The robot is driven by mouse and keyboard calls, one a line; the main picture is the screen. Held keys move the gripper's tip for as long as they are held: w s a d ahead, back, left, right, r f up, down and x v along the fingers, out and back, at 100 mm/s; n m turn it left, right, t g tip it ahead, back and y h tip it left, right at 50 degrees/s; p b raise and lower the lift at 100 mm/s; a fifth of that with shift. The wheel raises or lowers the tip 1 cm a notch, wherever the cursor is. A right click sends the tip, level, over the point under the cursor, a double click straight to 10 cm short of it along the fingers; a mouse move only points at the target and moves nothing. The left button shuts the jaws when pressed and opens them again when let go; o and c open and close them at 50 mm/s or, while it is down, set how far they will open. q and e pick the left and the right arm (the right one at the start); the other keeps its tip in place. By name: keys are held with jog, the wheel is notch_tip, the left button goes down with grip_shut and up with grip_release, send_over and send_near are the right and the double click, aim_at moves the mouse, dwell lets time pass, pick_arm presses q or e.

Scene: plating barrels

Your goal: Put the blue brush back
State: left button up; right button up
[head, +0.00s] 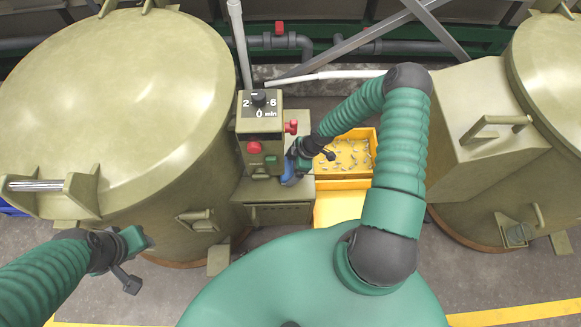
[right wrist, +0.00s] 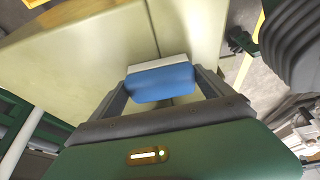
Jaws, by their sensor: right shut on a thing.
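The blue brush (right wrist: 160,84), a blue block with a pale strip along one side, is between the two fingers of my right gripper (right wrist: 163,86). The fingers are shut on its ends. In the head view the brush (head: 288,174) is a small blue patch at the right side of the control box (head: 262,130), near the pedestal top. My right gripper (head: 296,164) partly hides it there. I cannot tell whether the brush touches the box or pedestal. My left gripper (head: 134,243) is in front of the left barrel, apart from the brush; its jaw opening is unclear.
Large olive barrels stand at left (head: 120,90) and right (head: 540,90). The control box has a dial, red knobs and a green button. A yellow bin (head: 327,172) with small metal parts is right of the pedestal (head: 250,190). A pale pipe (head: 240,45) rises behind the box.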

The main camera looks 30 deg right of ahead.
jog(key=o, duration=1)
jog(key=shift+d, duration=0.2)
jog(key=shift+o, duration=0.2)
jog(key=shift+d+f, duration=0.1)
jog(key=shift+d, duration=0.1)
pick_arm(q)
jog(key=r+p, duration=0.3)
jog(key=shift+d+r, duration=0.1)
jog(key=shift+d, duration=0.25)
pick_arm(e)
jog(key=v, duration=1.2)
jog(key=shift+a, duration=0.1)
